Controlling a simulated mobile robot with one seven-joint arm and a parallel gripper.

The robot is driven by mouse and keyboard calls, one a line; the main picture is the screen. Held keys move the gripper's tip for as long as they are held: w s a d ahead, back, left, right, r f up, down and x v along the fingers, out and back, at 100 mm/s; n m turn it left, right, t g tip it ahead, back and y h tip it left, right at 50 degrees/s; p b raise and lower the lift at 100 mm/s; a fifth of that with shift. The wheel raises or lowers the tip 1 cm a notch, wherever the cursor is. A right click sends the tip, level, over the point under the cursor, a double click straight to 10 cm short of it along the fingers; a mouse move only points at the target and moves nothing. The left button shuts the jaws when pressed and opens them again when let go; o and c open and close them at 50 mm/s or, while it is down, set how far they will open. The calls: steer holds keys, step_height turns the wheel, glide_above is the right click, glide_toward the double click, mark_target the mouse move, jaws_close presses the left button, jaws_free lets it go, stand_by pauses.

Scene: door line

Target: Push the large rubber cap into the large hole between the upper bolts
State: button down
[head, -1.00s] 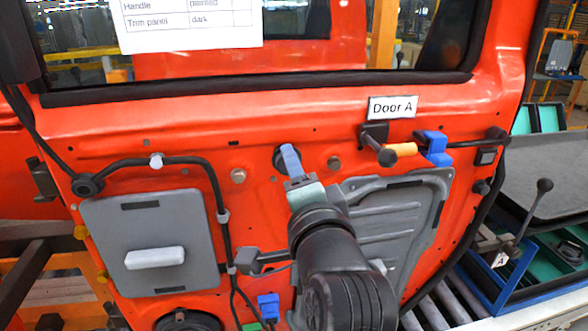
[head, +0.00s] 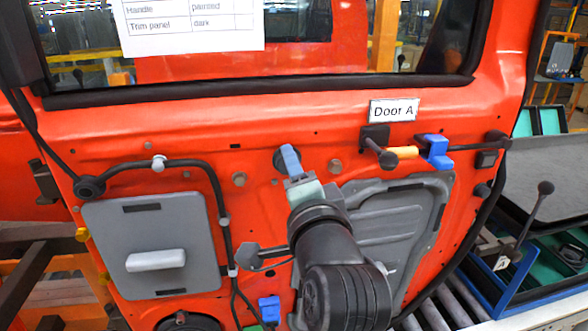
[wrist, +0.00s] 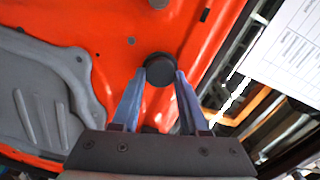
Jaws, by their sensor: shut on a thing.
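The large rubber cap is a black round piece (wrist: 159,71) between my fingertips in the wrist view. In the head view a dark edge of the cap (head: 278,161) shows beside the blue fingers. My gripper (head: 289,158) is shut on it, close against the red door (head: 190,135). The cap lies between two grey upper bolts, the left one (head: 239,180) and the right one (head: 335,166). The large hole is hidden behind the cap and fingers. I cannot tell whether the cap is in it or only in front of it.
A black handle post (head: 380,152) and a blue clip (head: 436,151) stick out right of my gripper. A black cable (head: 212,185) and a grey panel with a white grip (head: 155,259) are at left. A dark grey panel (head: 395,215) lies behind my arm.

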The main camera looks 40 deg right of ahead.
steer(key=shift+w+d+r, duration=0.1)
steer(key=shift+w+d, duration=0.1)
steer(key=shift+w, duration=0.15)
stand_by(0.5)
steer(key=shift+c, duration=1.7)
jaws_free()
